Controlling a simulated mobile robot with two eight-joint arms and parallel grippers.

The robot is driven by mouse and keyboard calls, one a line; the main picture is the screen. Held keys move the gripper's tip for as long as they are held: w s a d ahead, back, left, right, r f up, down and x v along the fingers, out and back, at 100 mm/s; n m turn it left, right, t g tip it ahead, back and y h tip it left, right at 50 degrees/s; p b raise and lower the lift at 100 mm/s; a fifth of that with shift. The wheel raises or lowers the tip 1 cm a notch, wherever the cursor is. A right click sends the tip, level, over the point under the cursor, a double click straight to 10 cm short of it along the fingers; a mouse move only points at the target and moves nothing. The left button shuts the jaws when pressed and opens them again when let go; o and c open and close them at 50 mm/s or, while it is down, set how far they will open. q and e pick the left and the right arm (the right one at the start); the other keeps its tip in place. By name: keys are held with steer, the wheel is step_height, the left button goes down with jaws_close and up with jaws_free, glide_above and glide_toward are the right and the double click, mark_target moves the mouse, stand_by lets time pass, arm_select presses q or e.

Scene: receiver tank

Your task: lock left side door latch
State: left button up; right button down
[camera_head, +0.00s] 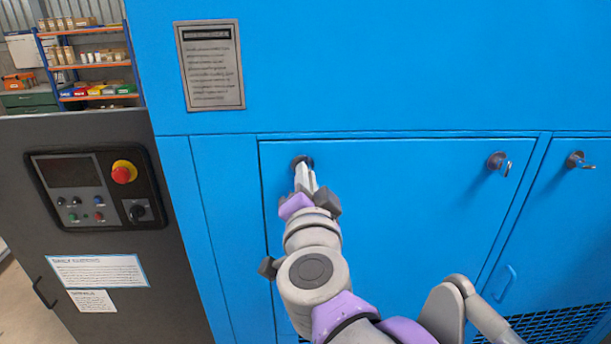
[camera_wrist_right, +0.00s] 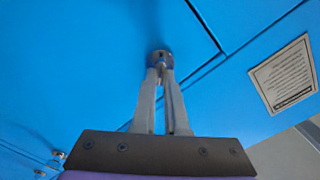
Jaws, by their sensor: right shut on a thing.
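The blue side door (camera_head: 390,215) is closed flush in the cabinet front. Its left latch (camera_head: 302,160) is a small round dark metal fitting near the door's upper left corner. My right gripper (camera_head: 304,178) reaches up to this latch and is shut on it, hiding most of its handle. In the right wrist view the fingertips (camera_wrist_right: 161,73) come together on the latch (camera_wrist_right: 160,56), and its round base shows just beyond them. The door's right latch (camera_head: 497,162) has a small handle pointing down and to the right. My left gripper is not in view.
Another latch (camera_head: 578,160) sits on the neighbouring blue panel at the right. A blue pull handle (camera_head: 503,284) is below. At the left stands a dark control panel (camera_head: 98,188) with a red emergency button (camera_head: 123,172). A grey label plate (camera_head: 209,65) is above the door.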

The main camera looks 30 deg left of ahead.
steer(key=shift+m+p, duration=0.45)
steer(key=shift+m, duration=3.65)
steer(key=shift+w, duration=0.1)
steer(key=c, duration=0.9)
jaws_free()
steer(key=shift+f, duration=0.15)
steer(key=shift+c, duration=0.2)
steer(key=b+v, duration=0.1)
steer(key=v, duration=1)
